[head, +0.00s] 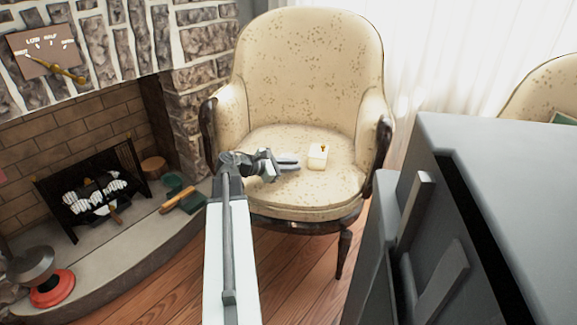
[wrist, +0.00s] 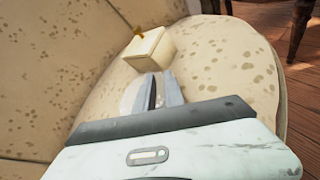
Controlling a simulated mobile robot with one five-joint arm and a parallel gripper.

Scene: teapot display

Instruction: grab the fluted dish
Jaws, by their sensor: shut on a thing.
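The fluted dish (wrist: 131,96) shows in the wrist view as a small, pale, rounded piece at the jaws, on their left side. Most of it is hidden by the fingers and the gripper body, and its flutes are too small to make out. My gripper (wrist: 160,90) is shut on it, low over the seat of the cream armchair (wrist: 205,65). In the head view my gripper (head: 283,164) is over the left-middle of the armchair seat (head: 265,143). I cannot tell whether the dish still touches the seat.
A cream box (head: 318,156) with an orange-gold piece on top stands just right of the gripper; it also shows in the wrist view (wrist: 148,50). The chair's arms and back enclose the seat. A stone fireplace (head: 110,105) is left, a dark grey cabinet (head: 500,170) right.

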